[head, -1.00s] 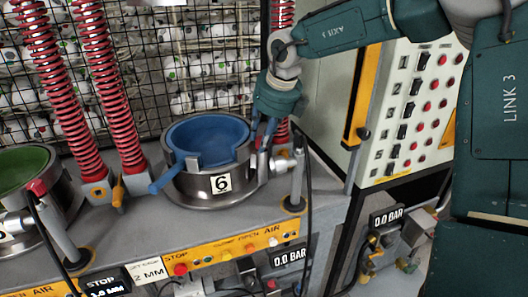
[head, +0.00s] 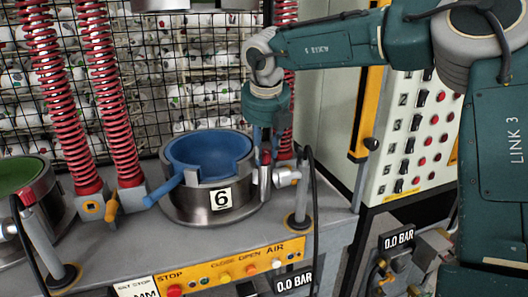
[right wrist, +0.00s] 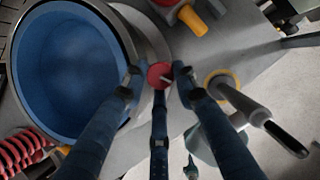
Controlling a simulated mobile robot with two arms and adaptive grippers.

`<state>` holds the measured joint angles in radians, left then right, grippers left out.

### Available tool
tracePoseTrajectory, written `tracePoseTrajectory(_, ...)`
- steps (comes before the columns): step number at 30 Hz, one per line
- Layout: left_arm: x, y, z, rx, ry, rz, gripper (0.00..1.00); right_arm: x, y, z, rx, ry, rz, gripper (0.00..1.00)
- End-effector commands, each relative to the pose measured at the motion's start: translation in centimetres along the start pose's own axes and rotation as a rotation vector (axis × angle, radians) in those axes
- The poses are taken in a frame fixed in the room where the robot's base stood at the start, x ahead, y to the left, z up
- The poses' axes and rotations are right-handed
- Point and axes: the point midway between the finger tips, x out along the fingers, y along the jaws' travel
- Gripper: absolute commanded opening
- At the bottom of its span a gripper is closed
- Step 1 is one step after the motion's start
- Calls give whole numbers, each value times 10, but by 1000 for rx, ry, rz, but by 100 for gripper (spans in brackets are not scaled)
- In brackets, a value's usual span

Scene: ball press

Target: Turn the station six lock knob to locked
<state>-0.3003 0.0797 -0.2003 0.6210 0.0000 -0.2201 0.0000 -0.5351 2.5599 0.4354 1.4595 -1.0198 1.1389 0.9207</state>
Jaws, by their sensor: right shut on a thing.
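The station six mould (head: 222,201) is a steel ring with a blue bowl inside and a "6" label on its front. It stands on the grey bench. My right gripper (head: 264,156) points down at the mould's right rim. The small red lock knob (head: 266,158) sits there between the fingertips. In the right wrist view the round red knob (right wrist: 158,74) has a pale pointer mark. My right gripper (right wrist: 158,80) is shut on it there, with fingers on both sides. The knob's lettering, if any, is too small to read. My left gripper is out of view.
A grey post (head: 302,192) with a black hose stands close right of the mould. Red springs (head: 122,110) and a green mould (head: 18,172) are at left. A switch panel (head: 413,135) stands at right. Yellow button strips (head: 215,272) line the bench front.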

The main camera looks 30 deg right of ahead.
Motion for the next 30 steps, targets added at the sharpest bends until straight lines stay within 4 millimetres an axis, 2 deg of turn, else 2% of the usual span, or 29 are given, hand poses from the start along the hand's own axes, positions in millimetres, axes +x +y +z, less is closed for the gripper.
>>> tracePoseTrajectory(1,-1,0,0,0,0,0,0,-6,0,10,4,-27,6,2)
tracePoseTrajectory(9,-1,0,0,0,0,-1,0,-6,0,10,3,-27,5,2)
tracePoseTrajectory(10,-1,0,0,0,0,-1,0,-6,0,10,3,-27,5,32)
tracePoseTrajectory(12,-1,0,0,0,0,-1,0,-6,0,10,3,-27,4,45)
tracePoseTrajectory(23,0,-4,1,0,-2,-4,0,-7,-1,6,2,-15,0,45)
tracePoseTrajectory(26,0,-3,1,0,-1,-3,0,-18,-1,6,2,-16,1,45)
tracePoseTrajectory(30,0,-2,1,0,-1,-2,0,-47,-1,6,2,-18,3,45)
